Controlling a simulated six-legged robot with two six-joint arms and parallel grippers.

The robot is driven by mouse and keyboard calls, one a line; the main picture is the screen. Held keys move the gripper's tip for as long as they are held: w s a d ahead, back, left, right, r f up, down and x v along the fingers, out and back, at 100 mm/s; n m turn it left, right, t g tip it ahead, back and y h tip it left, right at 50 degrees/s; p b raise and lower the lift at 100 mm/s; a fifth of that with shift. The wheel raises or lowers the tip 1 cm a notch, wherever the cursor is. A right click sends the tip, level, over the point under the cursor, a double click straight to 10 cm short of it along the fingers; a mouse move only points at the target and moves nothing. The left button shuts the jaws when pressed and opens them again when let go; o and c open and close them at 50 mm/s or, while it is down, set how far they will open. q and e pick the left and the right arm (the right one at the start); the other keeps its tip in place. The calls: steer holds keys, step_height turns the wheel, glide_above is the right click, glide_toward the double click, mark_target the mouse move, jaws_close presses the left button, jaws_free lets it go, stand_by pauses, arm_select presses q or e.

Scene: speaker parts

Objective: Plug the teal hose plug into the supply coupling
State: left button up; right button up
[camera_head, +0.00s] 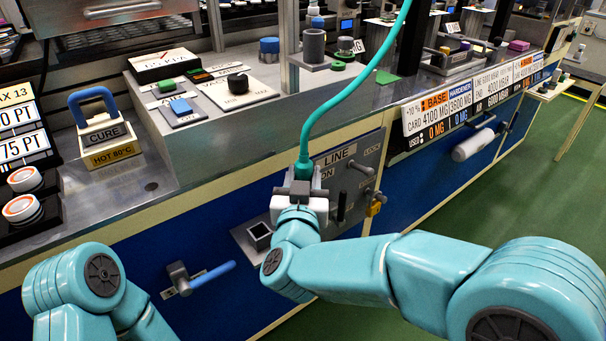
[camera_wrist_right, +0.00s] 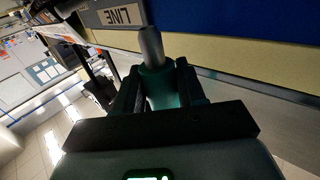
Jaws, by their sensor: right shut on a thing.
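The teal hose plug (camera_head: 303,168) is upright in my right gripper (camera_head: 301,189), with its hose (camera_head: 345,92) rising from it to the top of the head view. In the right wrist view, my right gripper (camera_wrist_right: 158,88) is shut on the teal plug body (camera_wrist_right: 159,86). A grey cylinder (camera_wrist_right: 150,44) extends past the teal body; I cannot tell whether it is the plug's nose or part of the coupling. The gripper is in front of the grey LINE panel (camera_head: 366,160). I cannot clearly identify the supply coupling. My left gripper is outside the head view.
A grey square socket (camera_head: 259,236) sits low, left of my right wrist. A blue-handled lever (camera_head: 213,273) sticks out from the blue cabinet front. Small levers stand on the LINE panel. The bench edge (camera_head: 215,200) runs behind my arms. Green floor is open at right.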

steer(key=shift+f+b, duration=0.35)
steer(key=shift+f, duration=0.55)
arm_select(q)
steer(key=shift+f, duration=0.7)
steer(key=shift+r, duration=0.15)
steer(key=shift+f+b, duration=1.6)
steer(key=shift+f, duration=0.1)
arm_select(e)
steer(key=shift+f, duration=2.05)
steer(key=o, duration=1.1)
steer(key=shift+o, duration=0.2)
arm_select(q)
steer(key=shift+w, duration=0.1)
